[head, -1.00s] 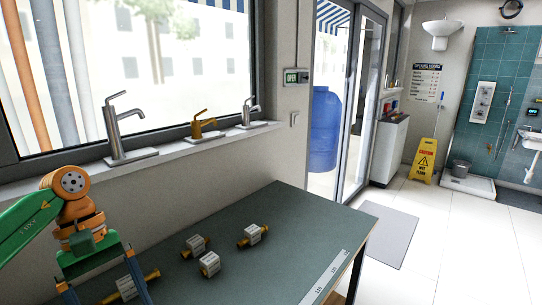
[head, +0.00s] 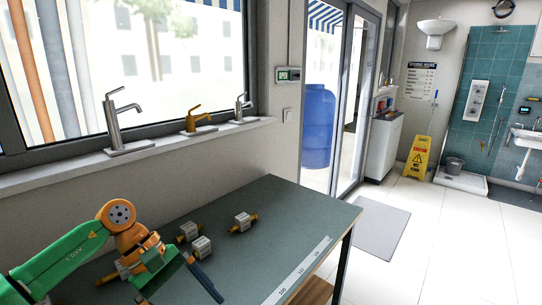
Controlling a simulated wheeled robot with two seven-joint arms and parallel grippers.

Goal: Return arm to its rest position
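My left arm (head: 125,225), green and orange, reaches in from the left over the green-topped table (head: 290,205). Its gripper (head: 182,294) hangs tilted above the table's near part. Its two blue fingers are spread apart, and nothing shows between them. My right gripper is not in view.
Several small brass fittings with white blocks lie on the table: one at the right (head: 242,223), two further left (head: 188,232) (head: 201,248), and one partly hidden behind the arm (head: 113,275). Faucets (head: 123,125) stand on the windowsill. The table's right part, with a ruler strip (head: 298,272), is clear.

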